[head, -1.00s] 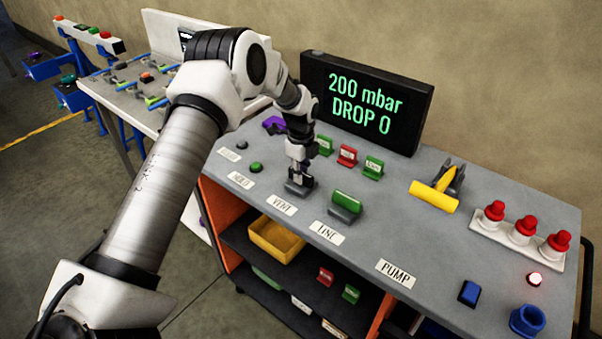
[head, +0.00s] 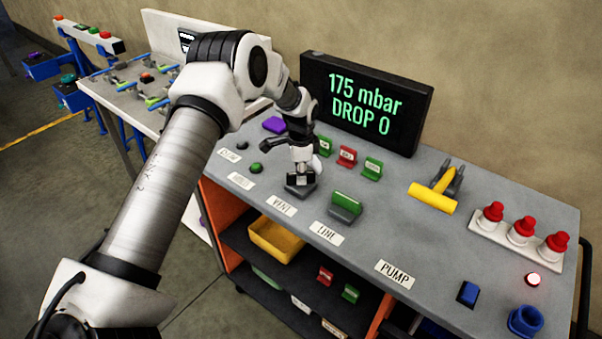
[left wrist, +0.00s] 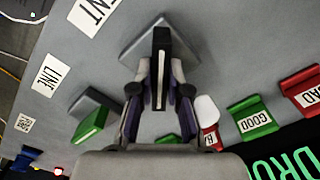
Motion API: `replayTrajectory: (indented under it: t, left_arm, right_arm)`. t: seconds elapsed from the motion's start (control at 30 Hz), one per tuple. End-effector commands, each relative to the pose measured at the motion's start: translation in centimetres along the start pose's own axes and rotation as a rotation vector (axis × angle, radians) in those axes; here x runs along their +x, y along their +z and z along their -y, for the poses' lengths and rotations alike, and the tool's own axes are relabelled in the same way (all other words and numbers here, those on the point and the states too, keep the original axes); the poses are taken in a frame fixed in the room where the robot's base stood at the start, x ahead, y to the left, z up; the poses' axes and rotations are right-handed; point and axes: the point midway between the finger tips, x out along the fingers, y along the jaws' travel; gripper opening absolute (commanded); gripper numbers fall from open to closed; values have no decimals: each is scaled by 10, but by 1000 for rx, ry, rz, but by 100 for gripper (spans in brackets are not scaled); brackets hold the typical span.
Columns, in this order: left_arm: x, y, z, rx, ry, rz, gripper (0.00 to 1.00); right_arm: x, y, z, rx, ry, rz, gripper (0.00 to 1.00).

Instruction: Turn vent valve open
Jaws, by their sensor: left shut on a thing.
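The vent valve (head: 301,191) stands on the grey bench top behind the VENT label (head: 283,205). In the left wrist view its dark upright handle (left wrist: 161,42) rises from a grey square base (left wrist: 133,45). My left gripper (head: 300,178) points down from above and is shut on the handle. In the left wrist view the fingers (left wrist: 160,85) close on both sides of the handle and hide part of it. The display (head: 362,105) reads 175 mbar, DROP 0. My right gripper is not in view.
The green line valve handle (head: 347,202) stands close to the right of the vent valve. Small green and red tags (head: 347,156) stand behind my gripper. A yellow-handled tool (head: 434,195), red-capped fittings (head: 522,225) and a blue cup (head: 527,320) are farther right.

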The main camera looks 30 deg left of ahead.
Motion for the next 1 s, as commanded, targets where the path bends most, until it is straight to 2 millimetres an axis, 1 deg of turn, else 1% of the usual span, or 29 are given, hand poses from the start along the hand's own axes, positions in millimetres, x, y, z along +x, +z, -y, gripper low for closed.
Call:
replayTrajectory:
  t: [0.03,0.6,0.8,1.0]
  left_arm:
    - [5,2,-4,-41,14,9,0]
    - [5,2,-5,-561,12,12,0]
    - [5,2,-5,-690,11,13,0]
    - [5,2,-5,-765,11,14,0]
  right_arm:
    - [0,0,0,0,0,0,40]
    - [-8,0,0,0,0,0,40]
    - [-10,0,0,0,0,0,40]
    - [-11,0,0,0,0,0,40]
